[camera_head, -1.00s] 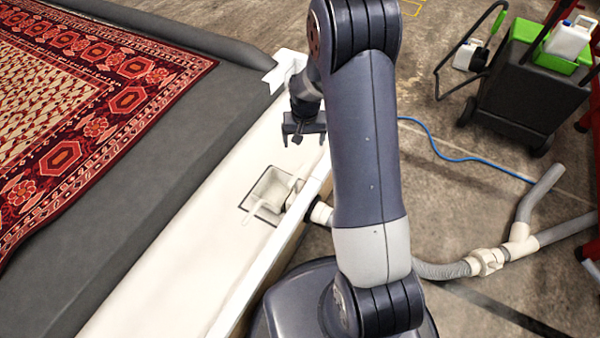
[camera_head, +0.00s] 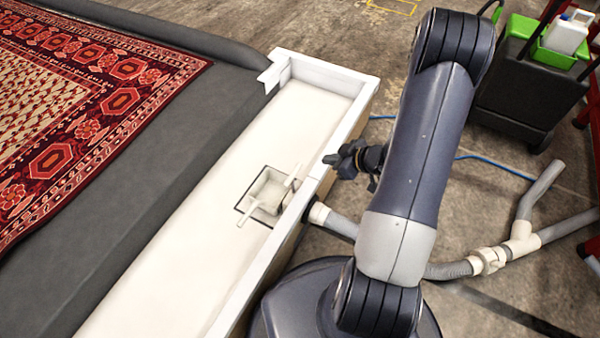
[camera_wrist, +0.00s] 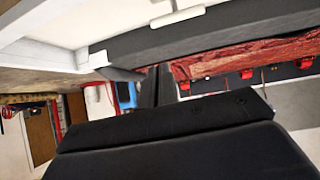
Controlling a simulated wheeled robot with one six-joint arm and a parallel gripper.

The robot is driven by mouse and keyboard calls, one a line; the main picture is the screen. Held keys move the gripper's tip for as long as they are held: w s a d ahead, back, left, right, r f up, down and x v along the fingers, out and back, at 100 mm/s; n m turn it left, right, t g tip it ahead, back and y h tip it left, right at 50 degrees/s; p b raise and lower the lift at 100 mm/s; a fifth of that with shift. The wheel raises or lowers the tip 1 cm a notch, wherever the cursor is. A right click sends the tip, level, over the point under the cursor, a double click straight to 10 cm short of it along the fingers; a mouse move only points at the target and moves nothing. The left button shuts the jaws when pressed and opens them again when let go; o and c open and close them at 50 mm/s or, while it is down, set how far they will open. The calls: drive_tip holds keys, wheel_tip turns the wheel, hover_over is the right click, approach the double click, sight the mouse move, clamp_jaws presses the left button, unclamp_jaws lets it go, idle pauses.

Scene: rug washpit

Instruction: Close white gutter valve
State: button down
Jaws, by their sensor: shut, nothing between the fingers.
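The white gutter valve (camera_head: 290,183) sits at a small square drain box (camera_head: 268,190) let into the floor of the white gutter (camera_head: 205,232). Pale bar-like parts show at the box's right side and lower left corner; which is the handle I cannot tell for sure. My gripper (camera_head: 328,159) is shut and empty, right of and above the box in the picture, by the gutter's right wall, apart from the valve. In the wrist view its dark fingers (camera_wrist: 157,88) are together. A white bar (camera_wrist: 178,17) at the top there may be a valve part.
A patterned red rug (camera_head: 60,110) lies on the dark grey bed (camera_head: 130,195) left of the gutter. A grey drain hose (camera_head: 447,271) with white fittings runs on the floor at right. A blue hose (camera_head: 490,168) and a dark cart (camera_head: 525,90) stand farther right and back.

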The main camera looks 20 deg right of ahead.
drive_tip(key=s+a+y, duration=0.1)
drive_tip(key=s, duration=0.1)
drive_tip(key=b, duration=0.4)
hover_over(293, 179)
drive_tip(key=s+d, duration=0.1)
drive_tip(key=d, duration=0.2)
wheel_tip(293, 179, down, 5)
drive_tip(key=shift+n, duration=0.3)
drive_tip(key=f, duration=0.1)
drive_tip(key=f+b, duration=0.2)
drive_tip(key=f, duration=0.1)
drive_tip(key=shift+w+a, duration=0.4)
wheel_tip(293, 179, down, 6)
drive_tip(key=b, duration=0.3)
drive_tip(key=shift+f, duration=0.2)
